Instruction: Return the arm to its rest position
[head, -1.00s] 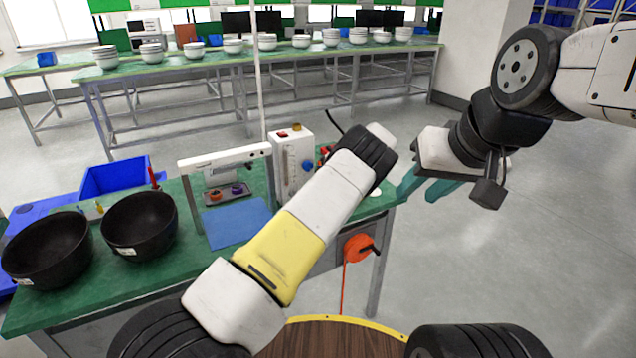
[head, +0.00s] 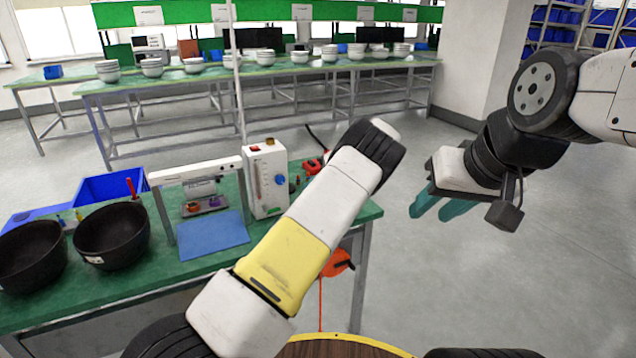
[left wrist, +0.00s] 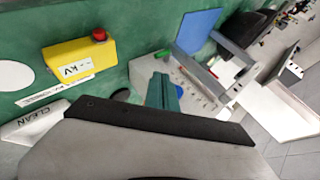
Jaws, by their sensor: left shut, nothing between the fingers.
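My left arm, with a yellow band, reaches up and right across the middle of the head view. Its gripper is hidden there behind the arm's own links. In the left wrist view the left gripper (left wrist: 165,92) shows its teal fingers shut together and empty, over the green bench (left wrist: 120,25). The bench also shows in the head view (head: 70,305). My right gripper (head: 427,212) hangs at the right over bare floor, its two teal fingers apart and empty.
A white box with a blue knob (head: 263,200), a white frame (head: 200,172), a blue mat (head: 215,237) and two black bowls (head: 112,232) (head: 30,255) stand on the bench. A yellow red-button box (left wrist: 80,62) sits near the left gripper. Floor at right is clear.

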